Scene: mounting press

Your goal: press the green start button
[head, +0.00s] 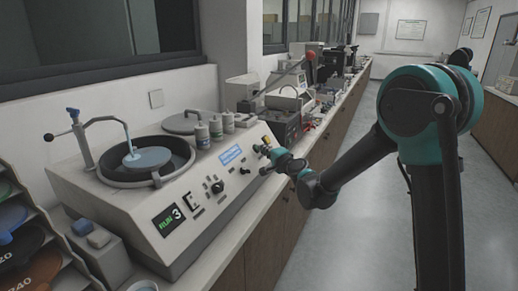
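My gripper (262,158) is small in the picture, at the right end of the sloped front of a grey bench machine (172,218). Its fingers are too small to tell open from shut, and I cannot tell whether it touches anything. My wrist and arm come in from the right and hide part of the counter behind. A machine with a red-knobbed lever (309,56) stands farther back, its lower part partly hidden.
The grey machine carries a round bowl (146,160), a lit display (168,219), black knobs and several bottles (216,127). A rack of coloured discs (20,235) stands at the left. More equipment lines the counter behind. The floor (345,215) beside the counter is clear.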

